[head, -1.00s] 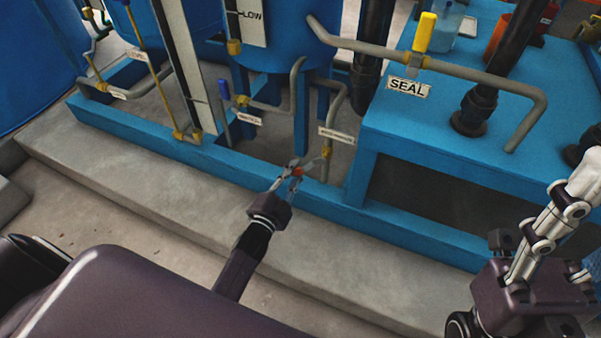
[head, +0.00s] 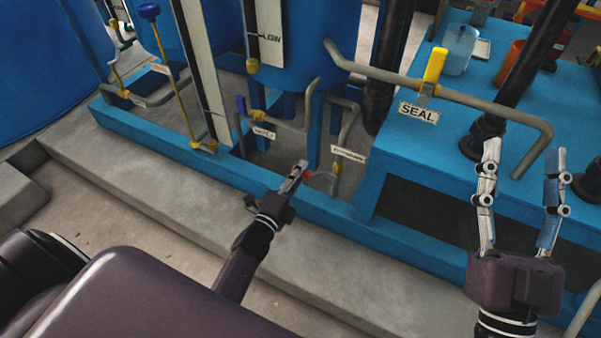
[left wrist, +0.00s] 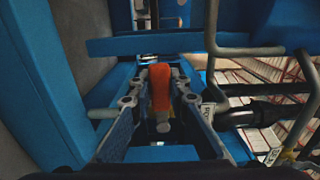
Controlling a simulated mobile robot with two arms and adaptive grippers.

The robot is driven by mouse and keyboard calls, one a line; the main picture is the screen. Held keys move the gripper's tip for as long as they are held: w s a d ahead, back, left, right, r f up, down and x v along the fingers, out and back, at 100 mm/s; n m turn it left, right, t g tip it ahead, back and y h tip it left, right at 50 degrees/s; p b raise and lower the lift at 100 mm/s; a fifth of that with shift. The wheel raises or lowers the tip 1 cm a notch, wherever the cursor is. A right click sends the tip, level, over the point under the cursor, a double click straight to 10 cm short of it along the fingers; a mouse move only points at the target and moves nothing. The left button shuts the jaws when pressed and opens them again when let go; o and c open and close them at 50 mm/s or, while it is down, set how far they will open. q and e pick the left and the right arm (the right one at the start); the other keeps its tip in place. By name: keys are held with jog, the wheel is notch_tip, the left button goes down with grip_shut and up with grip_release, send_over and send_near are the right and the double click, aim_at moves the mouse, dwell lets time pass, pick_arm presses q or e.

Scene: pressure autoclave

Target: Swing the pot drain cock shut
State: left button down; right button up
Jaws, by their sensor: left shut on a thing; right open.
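The pot drain cock has an orange-red handle, which shows between the fingers of my left gripper in the left wrist view (left wrist: 160,88). In the head view only a small red end of the handle (head: 308,174) shows beside the fingertips, low by the pipe under the blue pot (head: 300,60). My left gripper (head: 297,172) is shut on this handle, and its fingers hide most of it. My right gripper (head: 522,165) is open and empty, fingers up, in front of the blue bench at the right.
A yellow-handled valve (head: 434,68) with a SEAL tag (head: 419,113) is on a grey pipe above the blue bench (head: 410,150). The blue frame rail (head: 240,174) runs beneath. The concrete step (head: 150,190) is clear.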

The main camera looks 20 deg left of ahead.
dwell(0.4)
pick_arm(q)
jog(key=c, duration=1.8)
grip_release()
jog(key=s, duration=1.2)
jog(key=shift+a, duration=0.2)
